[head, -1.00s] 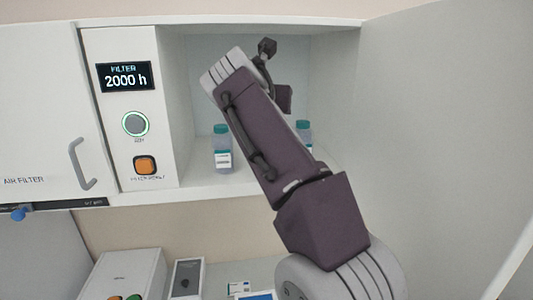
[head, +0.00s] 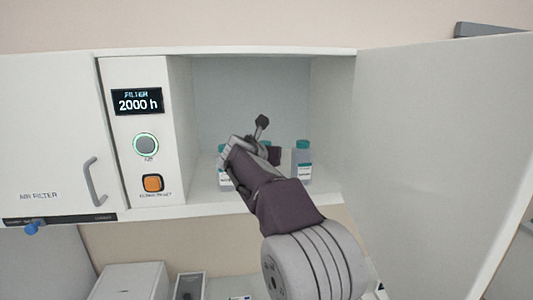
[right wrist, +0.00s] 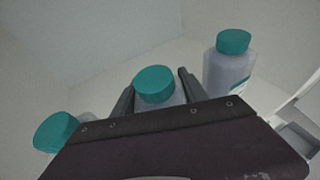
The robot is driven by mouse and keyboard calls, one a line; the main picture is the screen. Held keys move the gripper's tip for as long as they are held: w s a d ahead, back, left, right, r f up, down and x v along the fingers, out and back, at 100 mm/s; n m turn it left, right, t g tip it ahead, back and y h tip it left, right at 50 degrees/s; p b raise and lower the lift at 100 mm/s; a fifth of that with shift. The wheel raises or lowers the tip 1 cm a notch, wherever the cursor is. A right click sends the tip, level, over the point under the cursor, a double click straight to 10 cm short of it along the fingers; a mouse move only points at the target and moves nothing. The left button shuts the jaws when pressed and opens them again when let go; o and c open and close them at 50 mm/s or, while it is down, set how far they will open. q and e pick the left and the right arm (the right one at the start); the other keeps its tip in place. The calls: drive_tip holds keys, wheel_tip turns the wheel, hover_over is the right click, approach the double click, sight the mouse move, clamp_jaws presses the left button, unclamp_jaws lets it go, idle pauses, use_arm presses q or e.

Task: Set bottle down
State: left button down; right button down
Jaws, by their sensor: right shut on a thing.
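My right gripper (right wrist: 157,92) is inside the open cabinet, shut on a bottle with a teal cap (right wrist: 154,84). In the head view my arm hides most of this held bottle; only a bit of its cap (head: 266,144) shows. It looks upright. I cannot tell whether its base touches the cabinet shelf (head: 205,200). A second teal-capped bottle (head: 303,165) stands upright to the right, apart from the gripper; it also shows in the right wrist view (right wrist: 229,65). A third bottle (head: 224,179) stands to the left, partly behind my gripper. My left gripper is not in view.
The cabinet door (head: 430,130) stands open on the right. A panel with a display (head: 137,101), a ringed button (head: 145,145) and an orange button (head: 152,183) borders the opening on the left. A white box (head: 130,282) lies below. Shelf room between the bottles is narrow.

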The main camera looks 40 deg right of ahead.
drive_tip(key=c, duration=1)
unclamp_jaws()
drive_tip(key=shift+x, duration=1)
drive_tip(key=o, duration=0.4)
drive_tip(key=shift+w+d+f, duration=0.1)
drive_tip(key=shift+v, duration=0.8)
drive_tip(key=shift+a, duration=0.3)
use_arm(q)
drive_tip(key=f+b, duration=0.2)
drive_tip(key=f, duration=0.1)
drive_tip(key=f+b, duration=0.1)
drive_tip(key=b, duration=0.1)
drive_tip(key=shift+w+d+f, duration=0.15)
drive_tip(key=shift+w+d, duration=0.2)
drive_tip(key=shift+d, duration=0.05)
use_arm(e)
drive_tip(key=v, duration=1.1)
drive_tip(key=shift+d, duration=0.15)
